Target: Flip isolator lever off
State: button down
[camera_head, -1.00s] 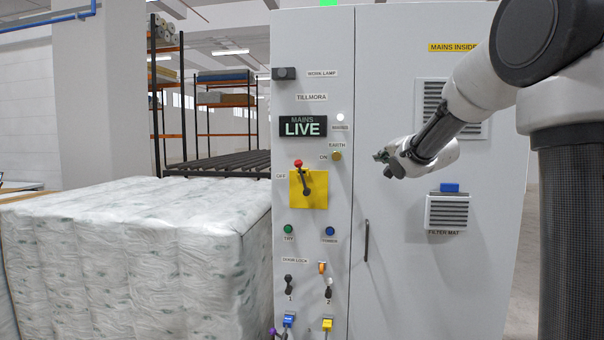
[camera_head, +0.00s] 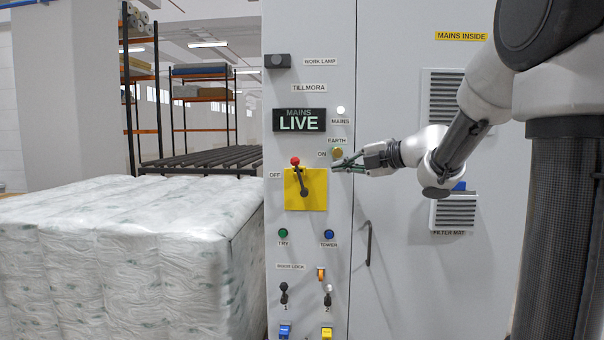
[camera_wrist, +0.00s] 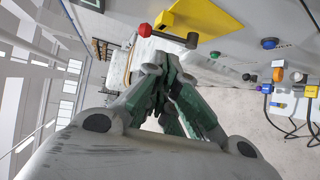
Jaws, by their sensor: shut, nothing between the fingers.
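The isolator lever (camera_head: 300,178) is a dark handle with a red ball knob (camera_head: 295,161) on a yellow plate (camera_head: 313,202). It stands nearly upright, leaning slightly left, with an OFF label to its left and an ON label to its upper right. The sign above reads MAINS LIVE (camera_head: 300,120). My gripper (camera_head: 338,166) is shut and empty, to the right of the lever and close to the cabinet face. In the wrist view the red knob (camera_wrist: 145,30) and yellow plate (camera_wrist: 205,18) lie ahead of the shut fingers (camera_wrist: 165,68), apart from them.
The grey cabinet (camera_head: 400,270) carries a green button (camera_head: 283,233), a blue button (camera_head: 329,234) and door lock switches below the lever. A door handle (camera_head: 368,243) sticks out on the right. A wrapped white bale (camera_head: 130,260) stands close on the left.

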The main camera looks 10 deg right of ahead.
aim_at(299, 175)
dwell(0.4)
jog(key=x, duration=1.4)
jog(key=shift+w+a+n+g+h, duration=0.1)
jog(key=shift+a+n+g+h, duration=0.25)
jog(key=shift+n+g+h, duration=0.45)
jog(key=shift+h, duration=0.2)
jog(key=a+f, duration=0.1)
jog(key=w+a+f, duration=0.1)
jog(key=a, duration=0.1)
jog(key=a+f, duration=0.1)
jog(key=a, duration=0.1)
jog(key=shift+w+f, duration=0.3)
jog(key=shift+w, duration=0.05)
jog(key=shift+d, duration=0.1)
